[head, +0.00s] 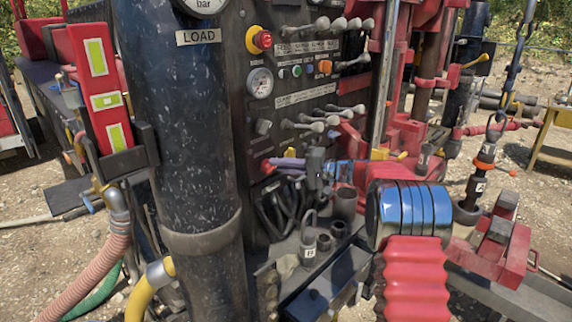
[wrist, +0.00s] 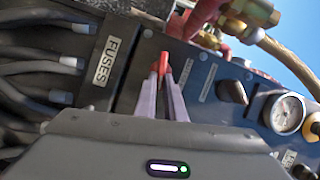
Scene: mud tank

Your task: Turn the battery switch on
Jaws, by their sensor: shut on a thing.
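A small red switch handle (head: 267,167) is low on the dark control panel (head: 262,130) in the head view. I take it to be the battery switch. My gripper (head: 274,163) reaches it from the right with pale purple fingers. In the wrist view the fingertips of my gripper (wrist: 163,76) close together on the red handle (wrist: 164,62), whose end shows just past them. The fingers hide most of the handle, and I cannot read its position or any label for it.
Metal levers (head: 318,126) and a gauge (head: 260,83) are above my gripper. A thick dark column (head: 190,130) stands left of the panel. Black cables (head: 275,212) hang below. The wrist view shows a FUSES label (wrist: 104,62) and several cables (wrist: 40,65) on the left.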

